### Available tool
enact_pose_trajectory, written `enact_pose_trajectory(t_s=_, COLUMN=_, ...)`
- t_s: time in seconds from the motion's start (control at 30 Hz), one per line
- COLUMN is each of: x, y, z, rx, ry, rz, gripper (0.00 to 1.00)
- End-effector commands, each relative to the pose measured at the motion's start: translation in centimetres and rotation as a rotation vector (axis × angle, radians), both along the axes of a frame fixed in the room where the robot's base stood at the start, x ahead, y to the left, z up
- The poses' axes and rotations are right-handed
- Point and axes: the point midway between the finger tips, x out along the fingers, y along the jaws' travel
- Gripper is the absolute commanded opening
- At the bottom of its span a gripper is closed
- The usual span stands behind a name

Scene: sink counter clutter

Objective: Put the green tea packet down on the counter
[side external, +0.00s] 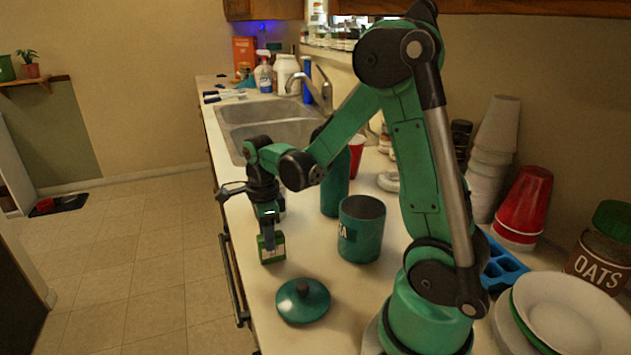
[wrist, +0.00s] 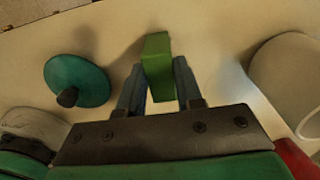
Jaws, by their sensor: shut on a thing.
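The green tea packet (side external: 271,248) is a small green box with a pale label, upright at the counter's front edge side. My gripper (side external: 270,232) points down and is shut on its upper part. In the wrist view the packet (wrist: 158,66) sits between the two fingertips (wrist: 158,82). The packet's base is at or very near the counter (side external: 335,290); I cannot tell if it touches.
A teal lid (side external: 303,301) lies in front of the packet, and a teal canister (side external: 361,230) stands to its right. A tall green bottle (side external: 335,185) is behind. Stacked plates (side external: 570,310) and a blue tray (side external: 500,266) are at right. The sink (side external: 262,112) is farther back.

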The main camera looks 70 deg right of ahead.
Motion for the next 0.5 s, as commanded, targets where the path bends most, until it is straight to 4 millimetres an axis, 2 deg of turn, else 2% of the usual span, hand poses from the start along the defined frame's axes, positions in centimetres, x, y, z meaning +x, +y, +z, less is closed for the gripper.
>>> enact_pose_trajectory(t_s=0.3, x=0.00, y=0.00, z=-0.30, rx=0.000, ry=0.000, rz=0.000, gripper=0.00)
enact_pose_trajectory(t_s=0.33, x=-0.01, y=0.01, z=-0.26, rx=0.000, ry=0.000, rz=0.000, gripper=0.39)
enact_pose_trajectory(t_s=0.4, x=-0.01, y=0.01, z=-0.25, rx=0.000, ry=0.000, rz=0.000, gripper=0.59)
enact_pose_trajectory(t_s=0.43, x=-0.01, y=0.01, z=-0.24, rx=0.000, ry=0.000, rz=0.000, gripper=0.62)
enact_pose_trajectory(t_s=0.5, x=0.00, y=0.00, z=-0.24, rx=0.000, ry=0.000, rz=0.000, gripper=0.62)
